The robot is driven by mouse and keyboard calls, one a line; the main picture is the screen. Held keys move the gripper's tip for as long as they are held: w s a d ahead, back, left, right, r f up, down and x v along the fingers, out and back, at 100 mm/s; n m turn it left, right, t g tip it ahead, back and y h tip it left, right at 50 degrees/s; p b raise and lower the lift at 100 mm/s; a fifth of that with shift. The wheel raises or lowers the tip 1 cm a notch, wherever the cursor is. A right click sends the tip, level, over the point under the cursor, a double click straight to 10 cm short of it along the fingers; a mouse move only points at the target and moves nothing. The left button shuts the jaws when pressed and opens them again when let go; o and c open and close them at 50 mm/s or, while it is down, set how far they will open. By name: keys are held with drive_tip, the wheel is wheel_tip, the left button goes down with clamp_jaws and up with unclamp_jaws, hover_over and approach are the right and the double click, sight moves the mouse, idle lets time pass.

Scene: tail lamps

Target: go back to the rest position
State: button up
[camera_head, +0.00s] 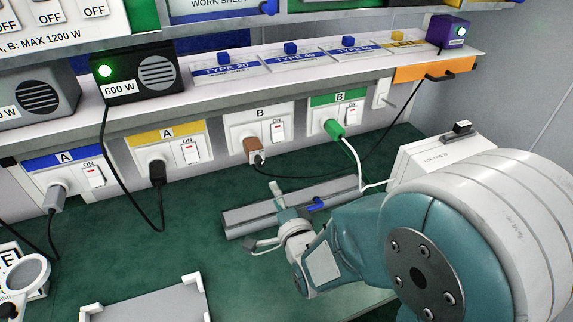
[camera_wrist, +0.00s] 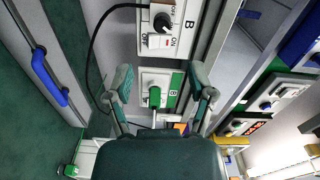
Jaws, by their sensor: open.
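My gripper (camera_head: 264,218) is open and empty at the end of my teal and white arm, above the green bench top (camera_head: 200,235). In the wrist view its two fingers (camera_wrist: 161,82) are spread wide, with nothing between the tips. A green plug (camera_head: 334,129) sits in the right-hand B socket on the panel, apart from my gripper. The green plug also shows in the wrist view (camera_wrist: 154,97), framed beyond the fingers.
A grey tray with a blue handle (camera_head: 316,204) lies on the bench behind my gripper. Plugs with hanging cables fill the A sockets (camera_head: 157,171) and a B socket. A 600 W box (camera_head: 138,73) stands on the shelf. A light holder (camera_head: 150,305) lies at front left.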

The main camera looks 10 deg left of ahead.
drive_tip(key=s+d+r+n+g+h, duration=0.1)
drive_tip(key=d+r+n+g+h, duration=0.15)
drive_tip(key=d, duration=0.55)
drive_tip(key=s+d+r+n+g+h, duration=0.1)
drive_tip(key=d+r+n+g+h, duration=0.2)
drive_tip(key=d, duration=0.4)
drive_tip(key=s+d+r+n+g+h, duration=0.1)
drive_tip(key=s+d+n+g+h, duration=0.1)
drive_tip(key=s+d, duration=0.3)
drive_tip(key=s+d+r+n+g+h, duration=0.1)
drive_tip(key=s+d, duration=0.4)
drive_tip(key=s, duration=0.5)
drive_tip(key=shift+s+d+r+n+g+h, duration=0.25)
drive_tip(key=shift+d+n+g+h, duration=0.1)
drive_tip(key=shift+n+g, duration=0.4)
